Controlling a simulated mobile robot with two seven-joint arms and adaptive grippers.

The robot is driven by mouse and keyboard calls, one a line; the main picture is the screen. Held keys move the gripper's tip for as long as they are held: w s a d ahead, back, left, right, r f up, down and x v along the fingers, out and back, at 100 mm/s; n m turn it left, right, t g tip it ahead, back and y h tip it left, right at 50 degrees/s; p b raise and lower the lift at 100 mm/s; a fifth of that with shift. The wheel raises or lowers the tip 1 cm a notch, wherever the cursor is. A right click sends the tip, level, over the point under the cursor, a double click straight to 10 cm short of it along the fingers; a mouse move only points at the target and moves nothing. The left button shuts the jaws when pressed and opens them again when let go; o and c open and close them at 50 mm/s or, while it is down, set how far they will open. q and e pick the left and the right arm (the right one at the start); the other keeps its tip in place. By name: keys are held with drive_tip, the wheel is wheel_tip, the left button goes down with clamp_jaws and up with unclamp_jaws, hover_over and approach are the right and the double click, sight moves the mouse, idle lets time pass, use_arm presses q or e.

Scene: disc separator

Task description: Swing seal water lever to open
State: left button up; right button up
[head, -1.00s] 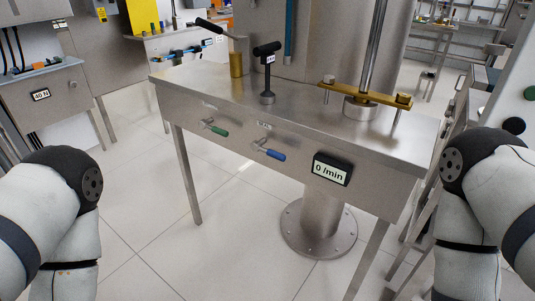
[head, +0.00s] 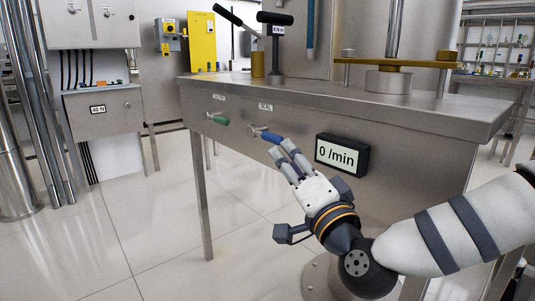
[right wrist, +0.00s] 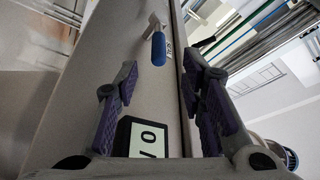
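The seal water lever (head: 268,137) has a blue grip and sits on the front panel of the steel table, under a label reading SEAL. Its grip slants down to the right in the head view. My right gripper (head: 285,158) is just below and right of it, fingers pointing at it. In the right wrist view the blue grip (right wrist: 158,48) lies ahead, between the lines of the spread, empty fingers (right wrist: 161,68). The fingers appear apart from the grip. My left gripper is not in view.
A green-handled lever (head: 217,118) sits left of the blue one. A black display reading 0 /min (head: 342,155) is close on the right of my gripper. The table edge (head: 340,108) runs above the levers. Open floor lies to the left.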

sight(270, 137)
drive_tip(key=b+x, duration=0.1)
drive_tip(key=x, duration=0.3)
drive_tip(key=b+x, duration=0.1)
drive_tip(key=x, duration=0.4)
drive_tip(key=shift+w+a+f, duration=0.15)
drive_tip(key=shift+w, duration=0.15)
drive_tip(key=shift+w+a, duration=0.15)
drive_tip(key=shift+w, duration=0.25)
drive_tip(key=shift+r, duration=0.25)
clamp_jaws()
